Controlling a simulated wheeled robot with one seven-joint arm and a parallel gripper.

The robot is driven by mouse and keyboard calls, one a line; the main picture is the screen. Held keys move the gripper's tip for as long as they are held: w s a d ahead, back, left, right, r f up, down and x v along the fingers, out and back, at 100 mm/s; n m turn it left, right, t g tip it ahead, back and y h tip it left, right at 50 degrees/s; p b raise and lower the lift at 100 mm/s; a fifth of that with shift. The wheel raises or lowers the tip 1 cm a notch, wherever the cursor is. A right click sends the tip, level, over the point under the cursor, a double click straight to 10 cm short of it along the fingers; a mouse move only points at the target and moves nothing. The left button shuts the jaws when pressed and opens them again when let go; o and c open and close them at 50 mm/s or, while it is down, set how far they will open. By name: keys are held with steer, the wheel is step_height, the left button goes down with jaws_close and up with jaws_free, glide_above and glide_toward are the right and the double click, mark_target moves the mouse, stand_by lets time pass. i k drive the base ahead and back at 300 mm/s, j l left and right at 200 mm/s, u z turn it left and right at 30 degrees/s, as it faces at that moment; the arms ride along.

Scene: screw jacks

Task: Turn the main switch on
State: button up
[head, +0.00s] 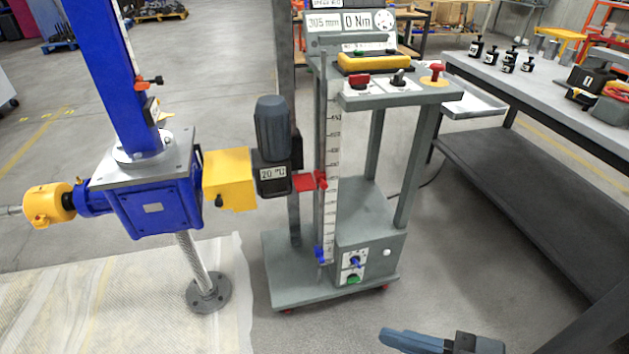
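The grey test cart stands at the centre in the head view. Its top panel (386,97) carries a red rotary knob (359,82) on a white plate, a black knob (398,79) on a white plate and a red mushroom button (436,72) on a yellow plate. A lower box has a blue knob (355,262) and a green button (353,279). Labels are too small to read, so which is the main switch is unclear. A blue-grey and black part, apparently my gripper (440,342), is cut off at the bottom edge, apart from the cart; its opening is unclear.
A blue screw jack (150,205) with a yellow coupling guard (229,180) stands left of the cart. A motor (272,135) sits between. A workbench (540,85) with small black weights is at right. Grey floor is open in front of the cart.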

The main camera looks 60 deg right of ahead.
mark_target(360, 81)
steer(key=z, duration=1.4)
